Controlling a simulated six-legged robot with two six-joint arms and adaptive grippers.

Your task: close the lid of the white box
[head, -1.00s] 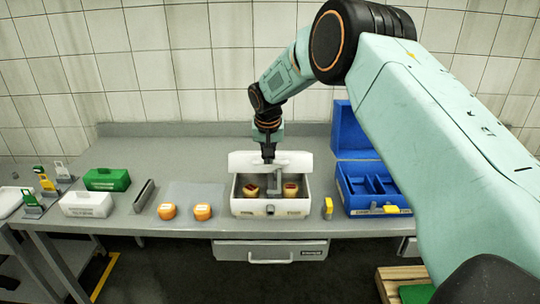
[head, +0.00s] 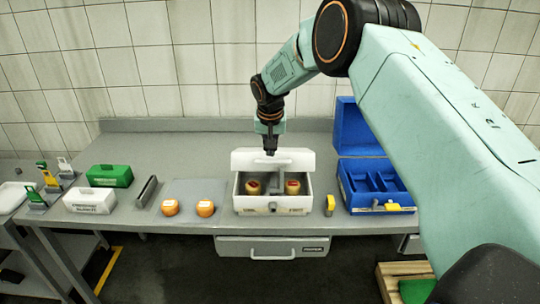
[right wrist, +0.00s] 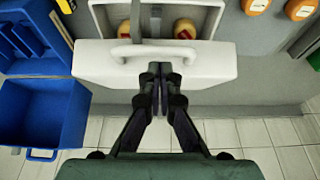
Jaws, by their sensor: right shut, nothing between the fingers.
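The white box (head: 272,208) stands on the bench in the head view, with its lid (head: 250,160) raised at the back. Two cheese wheels, one (head: 253,187) left and one (head: 292,187) right, sit inside, beside a divider. My right gripper (head: 270,151) is shut and empty at the top edge of the raised lid. In the right wrist view, its fingertips (right wrist: 160,68) are close together over the lid (right wrist: 100,62), beside the lid's handle (right wrist: 153,49). Whether they touch the lid I cannot tell. My left gripper is not in view.
An open blue box (head: 376,188) stands right of the white box, with a yellow item (head: 330,205) between them. Two orange cheese wheels (head: 170,207) (head: 205,208) lie to the left. A green box (head: 110,175) and a small white box (head: 90,200) stand further left. The tiled wall is behind.

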